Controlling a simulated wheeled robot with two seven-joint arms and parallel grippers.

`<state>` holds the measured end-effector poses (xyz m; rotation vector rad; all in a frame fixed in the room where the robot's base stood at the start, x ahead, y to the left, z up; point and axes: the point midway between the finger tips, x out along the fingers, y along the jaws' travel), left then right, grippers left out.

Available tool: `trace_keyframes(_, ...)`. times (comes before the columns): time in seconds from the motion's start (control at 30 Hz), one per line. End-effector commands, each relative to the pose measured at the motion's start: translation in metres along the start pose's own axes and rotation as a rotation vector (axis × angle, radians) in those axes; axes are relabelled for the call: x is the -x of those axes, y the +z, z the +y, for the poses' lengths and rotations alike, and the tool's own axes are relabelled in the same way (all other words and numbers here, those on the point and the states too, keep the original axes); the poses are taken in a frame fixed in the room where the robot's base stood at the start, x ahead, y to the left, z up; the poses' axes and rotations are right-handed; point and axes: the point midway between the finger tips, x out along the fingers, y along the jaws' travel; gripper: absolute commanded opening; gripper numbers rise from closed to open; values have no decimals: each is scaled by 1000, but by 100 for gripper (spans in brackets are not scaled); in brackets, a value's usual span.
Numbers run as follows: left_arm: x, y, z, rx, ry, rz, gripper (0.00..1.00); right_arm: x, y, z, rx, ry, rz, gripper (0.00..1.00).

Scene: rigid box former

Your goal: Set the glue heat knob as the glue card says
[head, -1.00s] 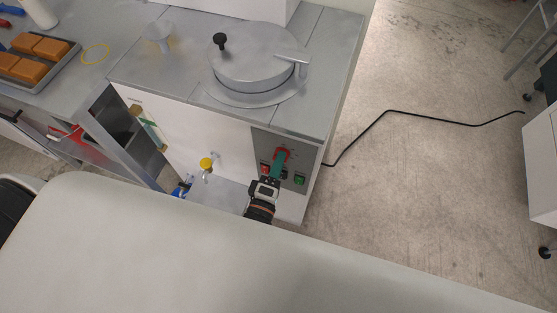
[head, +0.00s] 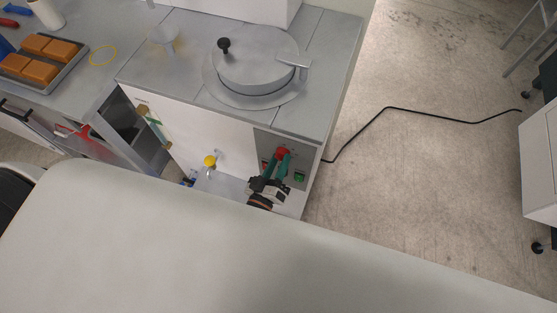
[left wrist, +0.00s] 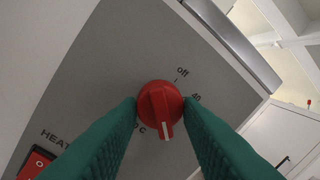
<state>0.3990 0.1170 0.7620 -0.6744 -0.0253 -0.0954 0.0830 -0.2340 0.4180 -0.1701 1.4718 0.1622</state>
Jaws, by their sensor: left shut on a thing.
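The red glue heat knob (head: 283,152) is on the grey panel at the right end of the machine's white front. In the left wrist view the knob (left wrist: 158,100) has a white mark pointing down, slightly right. "off" is printed above right of it and "40" to its right; a label ending "0 C" at lower left is partly hidden. My left gripper (head: 281,159) has its green fingers shut on the knob, one each side. My right gripper is out of view.
A red switch labelled "HEAT" (left wrist: 37,161) and a green button (head: 300,176) sit below the knob. A yellow-handled tap (head: 210,160) is left of the panel. The round lidded pot (head: 256,62) is on top. A black cable (head: 385,109) lies on the floor at right.

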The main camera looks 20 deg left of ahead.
Motion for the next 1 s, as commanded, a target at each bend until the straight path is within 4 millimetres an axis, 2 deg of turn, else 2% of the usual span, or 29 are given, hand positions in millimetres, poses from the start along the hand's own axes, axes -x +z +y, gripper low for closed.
trace_keyframes(0.3, -2, 2, -1, -78, -4, -1, 10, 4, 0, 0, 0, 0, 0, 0)
trace_keyframes(0.73, -2, 2, -1, -85, -5, -1, 10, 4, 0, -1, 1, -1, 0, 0)
trace_keyframes(0.77, -2, 2, -1, -85, -5, -1, 36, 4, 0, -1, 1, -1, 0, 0)
trace_keyframes(0.8, -2, 2, -1, -85, -4, -1, 42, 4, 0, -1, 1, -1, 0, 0)
trace_keyframes(0.9, -2, 2, -1, -85, -4, 1, 55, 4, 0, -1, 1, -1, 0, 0)
trace_keyframes(1.0, -1, 1, 0, -85, -3, 2, 55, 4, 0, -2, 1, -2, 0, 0)
